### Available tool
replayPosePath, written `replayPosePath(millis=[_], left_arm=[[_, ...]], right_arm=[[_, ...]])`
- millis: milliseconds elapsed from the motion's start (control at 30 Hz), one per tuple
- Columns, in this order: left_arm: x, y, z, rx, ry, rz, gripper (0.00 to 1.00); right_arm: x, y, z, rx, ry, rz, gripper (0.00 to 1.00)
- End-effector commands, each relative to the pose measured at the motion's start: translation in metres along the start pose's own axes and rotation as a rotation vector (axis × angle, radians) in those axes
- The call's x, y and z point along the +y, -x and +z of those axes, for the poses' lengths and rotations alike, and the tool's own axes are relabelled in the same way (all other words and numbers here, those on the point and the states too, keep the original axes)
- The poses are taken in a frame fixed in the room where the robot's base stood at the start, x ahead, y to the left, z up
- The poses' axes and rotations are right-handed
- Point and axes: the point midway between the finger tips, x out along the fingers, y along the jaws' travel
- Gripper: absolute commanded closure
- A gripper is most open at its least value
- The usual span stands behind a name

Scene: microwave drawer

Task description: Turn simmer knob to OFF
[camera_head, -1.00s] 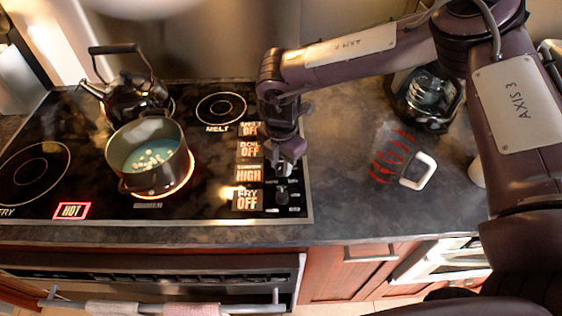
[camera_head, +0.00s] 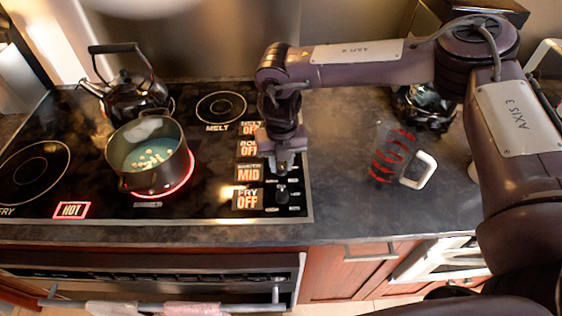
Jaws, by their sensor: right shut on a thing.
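My right gripper (camera_head: 283,168) reaches down over the knob column at the right side of the cooktop. It is shut on the simmer knob, which is mostly hidden by the fingers. The simmer display (camera_head: 249,173) beside it reads MID in orange. The fry knob (camera_head: 282,194) stands free just below the gripper, and its display (camera_head: 247,200) reads OFF. My left gripper is not in view.
A pot (camera_head: 148,156) with food in pale liquid stands on a red-glowing burner. A kettle (camera_head: 135,93) stands behind it. A HOT light (camera_head: 72,210) is lit. A red-marked measuring cup (camera_head: 398,155) stands on the counter at the right, clear of my gripper.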

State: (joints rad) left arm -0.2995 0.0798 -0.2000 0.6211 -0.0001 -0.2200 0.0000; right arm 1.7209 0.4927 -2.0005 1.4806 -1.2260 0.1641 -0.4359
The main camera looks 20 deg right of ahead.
Motion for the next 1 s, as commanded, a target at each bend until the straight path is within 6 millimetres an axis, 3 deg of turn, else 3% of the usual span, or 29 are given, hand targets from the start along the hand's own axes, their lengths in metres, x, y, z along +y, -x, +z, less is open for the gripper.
replayPosePath(millis=[1000], left_arm=[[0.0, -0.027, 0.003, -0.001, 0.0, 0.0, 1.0]], right_arm=[[0.0, 0.001, 0.002, -0.007, 0.963, 0.0, 0.96]])
